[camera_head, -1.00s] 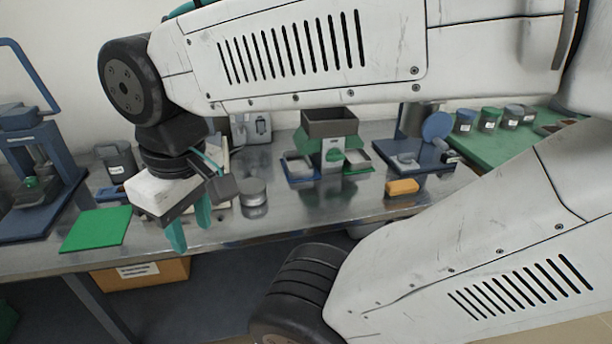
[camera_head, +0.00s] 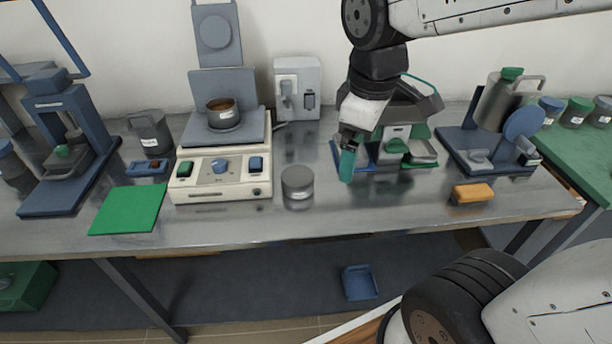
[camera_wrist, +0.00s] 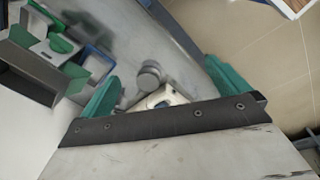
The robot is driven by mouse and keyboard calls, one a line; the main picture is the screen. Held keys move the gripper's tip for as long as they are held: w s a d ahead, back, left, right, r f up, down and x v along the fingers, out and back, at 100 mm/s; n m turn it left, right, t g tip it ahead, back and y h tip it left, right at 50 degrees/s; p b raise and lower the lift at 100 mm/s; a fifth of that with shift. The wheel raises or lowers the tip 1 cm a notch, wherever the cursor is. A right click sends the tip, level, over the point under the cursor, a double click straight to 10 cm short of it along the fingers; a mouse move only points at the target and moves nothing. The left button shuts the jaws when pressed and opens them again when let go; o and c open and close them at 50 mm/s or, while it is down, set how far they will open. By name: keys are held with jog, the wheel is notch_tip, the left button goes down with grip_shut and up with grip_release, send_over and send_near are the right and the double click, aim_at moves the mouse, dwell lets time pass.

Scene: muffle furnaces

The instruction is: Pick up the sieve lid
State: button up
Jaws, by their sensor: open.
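A short round grey can (camera_head: 297,182) with a flat top stands on the steel bench. It is the likeliest sieve lid piece, but I cannot tell whether its top is a separate lid. It also shows small in the wrist view (camera_wrist: 149,76), between the fingers. A round sieve-like pan (camera_head: 223,113), brown inside and open at the top, sits on the cream device. My gripper (camera_head: 347,165) is above the bench, right of the grey can and apart from it. Its green fingers are spread and empty in the wrist view (camera_wrist: 162,72); one finger is hidden in the head view.
The cream device (camera_head: 220,188) stands left of the can, with a green mat (camera_head: 128,209) farther left. A dark hopper device (camera_head: 415,103) with green and blue trays stands close behind my gripper. Bare bench lies in front of the can.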

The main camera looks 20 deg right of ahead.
jog(key=w+f+n, duration=0.4)
jog(key=w+n, duration=0.3)
jog(key=w, duration=0.1)
jog(key=n, duration=1.3)
send_over(298, 175)
jog(key=shift+h, duration=0.3)
jog(key=f, duration=1.1)
jog(key=shift+s+a+f, duration=0.1)
jog(key=shift+s+a, duration=0.25)
jog(key=shift+a, duration=0.05)
jog(key=f, duration=0.6)
jog(key=shift+w+d+f, duration=0.15)
jog(key=shift+d+f, duration=0.05)
jog(key=shift+d, duration=0.05)
jog(key=shift+f, duration=0.4)
jog(key=c, duration=0.9)
